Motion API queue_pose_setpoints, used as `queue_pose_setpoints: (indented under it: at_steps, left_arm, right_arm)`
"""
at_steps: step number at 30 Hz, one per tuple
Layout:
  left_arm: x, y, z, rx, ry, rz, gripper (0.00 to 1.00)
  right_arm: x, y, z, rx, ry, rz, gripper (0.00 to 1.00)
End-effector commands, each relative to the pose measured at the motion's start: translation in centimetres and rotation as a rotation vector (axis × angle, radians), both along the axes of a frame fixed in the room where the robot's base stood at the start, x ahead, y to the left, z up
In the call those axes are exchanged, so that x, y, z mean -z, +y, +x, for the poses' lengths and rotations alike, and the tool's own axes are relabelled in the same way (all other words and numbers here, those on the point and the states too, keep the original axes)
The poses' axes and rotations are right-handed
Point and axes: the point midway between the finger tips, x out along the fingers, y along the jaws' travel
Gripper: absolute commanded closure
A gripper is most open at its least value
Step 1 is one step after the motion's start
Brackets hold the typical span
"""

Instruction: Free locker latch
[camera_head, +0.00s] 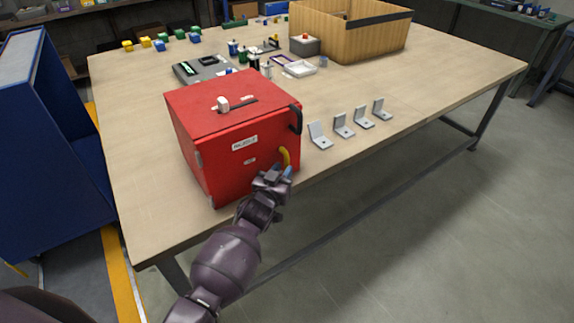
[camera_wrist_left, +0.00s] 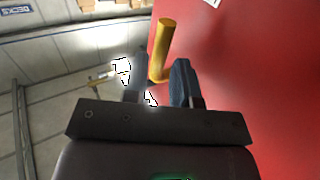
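The red locker (camera_head: 235,135) stands near the table's front edge. Its front face carries a yellow latch handle (camera_head: 286,155), low and towards the right, beside a label. My left gripper (camera_head: 277,175) is at this handle, just below its visible part. In the left wrist view the yellow handle (camera_wrist_left: 162,48) runs between the two fingers (camera_wrist_left: 161,78). My right gripper is not in view.
A black handle (camera_head: 296,120) is on the locker's right edge. Several metal brackets (camera_head: 344,126) stand in a row to its right. A wooden crate (camera_head: 372,40) and small parts lie behind. A blue cabinet (camera_head: 45,140) stands left of the table. The table's right side is clear.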

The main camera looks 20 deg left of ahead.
Motion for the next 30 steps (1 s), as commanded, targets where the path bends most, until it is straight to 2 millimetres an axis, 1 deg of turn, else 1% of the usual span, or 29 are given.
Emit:
queue_pose_setpoints:
  at_steps: [1, 3, 9, 20, 25, 30]
  left_arm:
    - [0.1, -0.1, 0.8, 0.001, 0.001, -0.001, 0.74]
    - [0.2, -0.2, 1.5, 0.001, 0.001, -0.001, 0.74]
    - [0.1, -0.2, 3.0, 0.000, 0.001, 0.000, 0.74]
    - [0.0, -0.3, 3.3, 0.000, 0.001, 0.000, 0.74]
    - [0.0, -0.3, 3.3, 0.000, 0.001, 0.000, 0.99]
    - [0.0, -0.3, 3.3, 0.000, 0.001, 0.000, 1.00]
  right_arm:
    - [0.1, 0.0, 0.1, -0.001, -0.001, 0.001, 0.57]
    - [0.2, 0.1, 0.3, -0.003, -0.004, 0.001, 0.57]
    - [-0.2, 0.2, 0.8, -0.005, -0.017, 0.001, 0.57]
    - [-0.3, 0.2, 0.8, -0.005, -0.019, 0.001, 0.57]
    - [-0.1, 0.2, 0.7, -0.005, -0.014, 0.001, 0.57]
    - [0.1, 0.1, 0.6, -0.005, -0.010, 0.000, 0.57]
